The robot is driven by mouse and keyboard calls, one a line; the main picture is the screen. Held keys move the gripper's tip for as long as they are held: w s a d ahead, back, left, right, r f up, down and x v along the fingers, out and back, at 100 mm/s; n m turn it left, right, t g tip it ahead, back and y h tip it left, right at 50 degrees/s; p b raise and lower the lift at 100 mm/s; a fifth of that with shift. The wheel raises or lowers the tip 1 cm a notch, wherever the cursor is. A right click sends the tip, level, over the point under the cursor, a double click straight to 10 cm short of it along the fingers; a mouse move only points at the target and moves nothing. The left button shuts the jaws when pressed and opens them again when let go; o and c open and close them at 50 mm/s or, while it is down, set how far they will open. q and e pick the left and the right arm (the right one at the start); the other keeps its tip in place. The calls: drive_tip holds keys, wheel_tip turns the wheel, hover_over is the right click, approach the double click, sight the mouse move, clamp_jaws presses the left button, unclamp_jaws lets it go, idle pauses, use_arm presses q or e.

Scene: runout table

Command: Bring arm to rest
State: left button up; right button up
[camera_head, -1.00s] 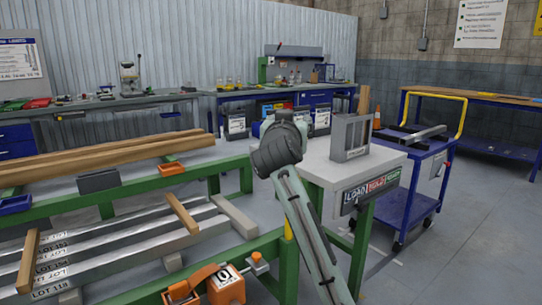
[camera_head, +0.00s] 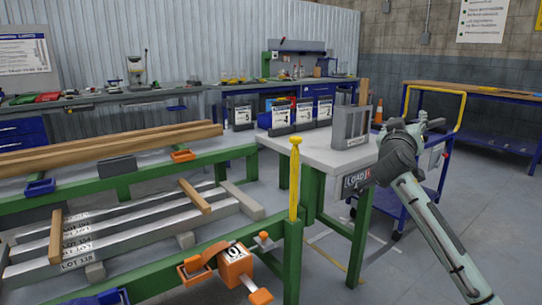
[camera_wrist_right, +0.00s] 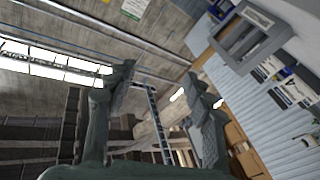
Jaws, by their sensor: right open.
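My right arm comes in from the lower right in the head view. My right gripper (camera_head: 432,125) is at its far end, in front of the blue cart and right of the white table. In the right wrist view my right gripper (camera_wrist_right: 165,95) has its two fingers spread wide, with nothing between them. Beyond the fingers that view shows the ceiling and wall. My left gripper is not in view.
A grey slotted holder (camera_head: 352,127) stands on the white table (camera_head: 320,150), left of my right arm. The green runout frame (camera_head: 292,250) with a yellow post (camera_head: 295,180) is left of it. A blue cart (camera_head: 437,180) is behind the arm. Open floor (camera_head: 500,220) lies to the right.

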drive_tip(key=s+d+r+h, duration=0.3)
drive_tip(key=d, duration=0.8)
wheel_tip(320, 180, down, 20)
drive_tip(key=s+n+g+y, duration=0.2)
drive_tip(key=s+g+y, duration=0.1)
drive_tip(key=s+f+n+g+y, duration=0.1)
drive_tip(key=s+f+g, duration=0.1)
drive_tip(key=s+f, duration=0.65)
drive_tip(key=s+d+f+n+g+y, duration=0.1)
drive_tip(key=s+f+g, duration=0.3)
drive_tip(key=f, duration=0.8)
drive_tip(key=s+f+n+g+y, duration=0.1)
drive_tip(key=s+f+y, duration=0.1)
drive_tip(key=s+f, duration=0.7)
drive_tip(key=s+f+n+g+y, duration=0.1)
drive_tip(key=s+f+g, duration=0.1)
drive_tip(key=s+f, duration=0.4)
drive_tip(key=s+f+g, duration=0.1)
drive_tip(key=s+f, duration=0.3)
drive_tip(key=s, duration=0.4)
drive_tip(key=s+a+f+m+y, duration=0.1)
drive_tip(key=a+f, duration=0.1)
drive_tip(key=a, duration=0.7)
drive_tip(key=s+a+f+m+g+y, duration=0.1)
drive_tip(key=s+a+f+y, duration=0.1)
drive_tip(key=a, duration=0.6)
drive_tip(key=shift+s+a+f+m+y, duration=0.15)
drive_tip(key=shift+a+f+m+y, duration=0.2)
drive_tip(key=shift+f, duration=0.35)
drive_tip(key=shift+a, duration=0.1)
